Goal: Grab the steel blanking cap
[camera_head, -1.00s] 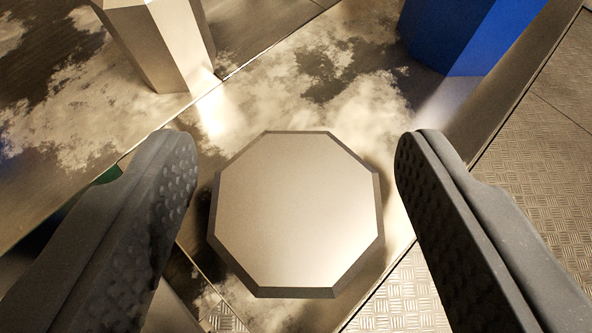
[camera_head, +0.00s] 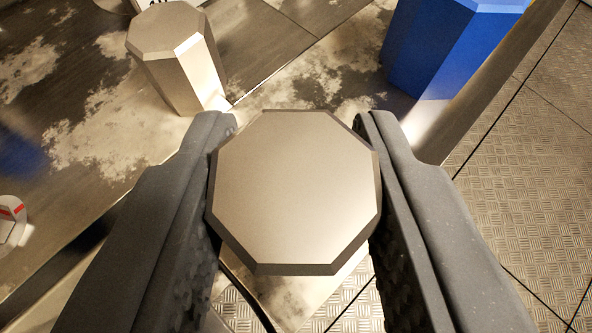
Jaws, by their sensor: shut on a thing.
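The steel blanking cap (camera_head: 294,190) is a grey-beige octagonal piece with a bevelled edge, seen from above in the middle of the view. My gripper (camera_head: 293,135) is shut on it, with one dark padded finger against its left side and the other against its right side. The cap appears raised above the shiny metal surface (camera_head: 290,95). The cap hides its own underside and part of the surface below it.
A steel octagonal column (camera_head: 178,62) stands at the upper left. A blue faceted block (camera_head: 440,45) stands at the upper right. A small round part with a red mark (camera_head: 12,218) is at the left edge. Patterned floor plate (camera_head: 530,180) lies at the right, beyond the surface's edge.

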